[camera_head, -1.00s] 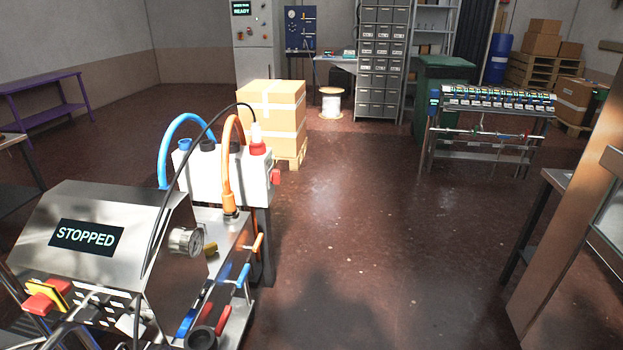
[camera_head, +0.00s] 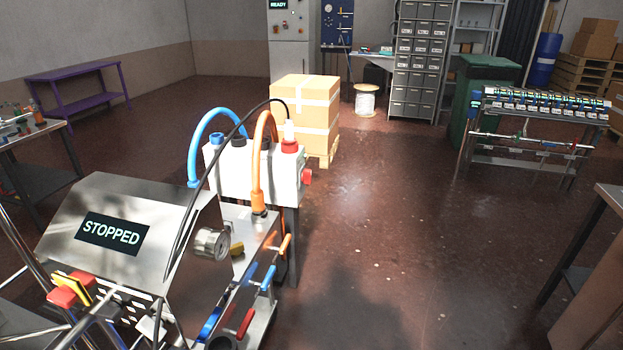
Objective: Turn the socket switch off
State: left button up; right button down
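A white socket box (camera_head: 229,179) stands on a post behind the steel machine. Blue, black and orange lines run to it, and a white-and-red plug (camera_head: 290,140) sits on its top right. A red switch knob (camera_head: 307,176) sticks out of the box's right side; its setting is too small to read. The steel machine (camera_head: 150,205) in front has a display (camera_head: 111,233) reading "STOPPED". A red and yellow part (camera_head: 72,289) is at its lower left. Neither of my grippers shows in this view.
Cardboard boxes on a pallet (camera_head: 305,105) stand behind the socket box. A grey-topped bench (camera_head: 32,137) is at left, a purple bench (camera_head: 75,80) behind it. A roller machine (camera_head: 540,110) and a table (camera_head: 610,195) are at right. The middle floor is clear.

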aim_at(306, 178)
jog(key=i+l+u, duration=0.35)
jog(key=l, duration=0.2)
jog(key=i+l+u, duration=0.4)
jog(key=l, duration=0.3)
jog(key=i+l+u, duration=0.4)
jog(key=i+l, duration=0.2)
jog(key=l, duration=1.2)
jog(key=i+l+u, duration=0.45)
jog(key=l, duration=1.45)
jog(key=k+l+u, duration=0.1)
jog(key=l+u, duration=0.3)
jog(key=l, duration=1.55)
